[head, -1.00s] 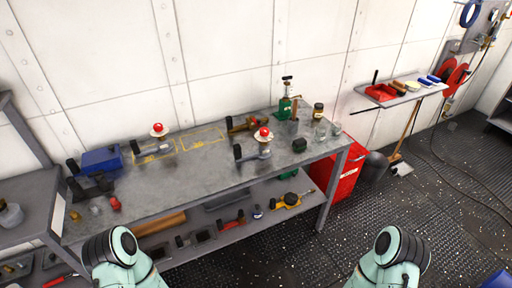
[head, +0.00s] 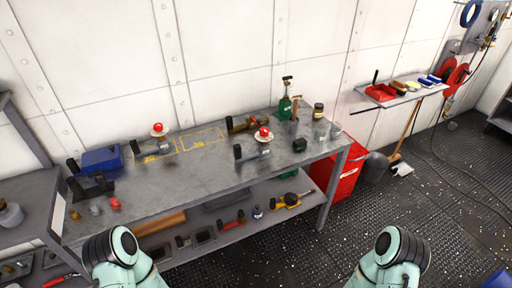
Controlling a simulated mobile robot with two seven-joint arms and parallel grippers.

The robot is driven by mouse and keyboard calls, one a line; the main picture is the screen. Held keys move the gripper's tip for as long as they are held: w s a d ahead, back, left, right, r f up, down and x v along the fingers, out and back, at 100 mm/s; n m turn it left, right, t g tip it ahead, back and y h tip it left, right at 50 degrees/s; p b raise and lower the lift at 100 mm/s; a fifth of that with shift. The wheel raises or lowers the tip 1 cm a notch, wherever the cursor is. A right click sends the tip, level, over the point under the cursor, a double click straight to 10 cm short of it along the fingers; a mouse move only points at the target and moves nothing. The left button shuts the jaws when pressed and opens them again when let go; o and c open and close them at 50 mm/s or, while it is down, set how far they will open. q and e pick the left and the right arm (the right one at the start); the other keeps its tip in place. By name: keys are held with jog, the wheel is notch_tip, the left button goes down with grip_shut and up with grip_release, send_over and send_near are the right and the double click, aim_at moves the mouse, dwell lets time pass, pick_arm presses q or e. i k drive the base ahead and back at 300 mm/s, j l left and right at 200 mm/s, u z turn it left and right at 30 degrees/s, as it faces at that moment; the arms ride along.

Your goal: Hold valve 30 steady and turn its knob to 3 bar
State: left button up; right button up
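Two valves with red knobs stand on the grey workbench (head: 215,170). The left valve (head: 158,147) has its red knob (head: 158,127) above a pale round dial and stands in a yellow outlined area at the back. The right valve (head: 258,152) has its red knob (head: 264,132) on top and stands nearer the bench's middle, outside the outlines. The markings are too small to tell which valve is number 30, and the dial readings cannot be made out. Only parts of my two arms show at the bottom edge; both grippers are out of view, and nothing touches the valves.
A blue box (head: 101,160) and dark blocks are at the bench's left. An empty yellow outline (head: 203,138) lies between the valves. A red cabinet (head: 350,170) is beside the bench.

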aim_at(264, 132)
jog(key=i+l+u, duration=0.55)
jog(key=i+l, duration=0.25)
jog(key=i+l+u, duration=0.3)
jog(key=l, duration=0.4)
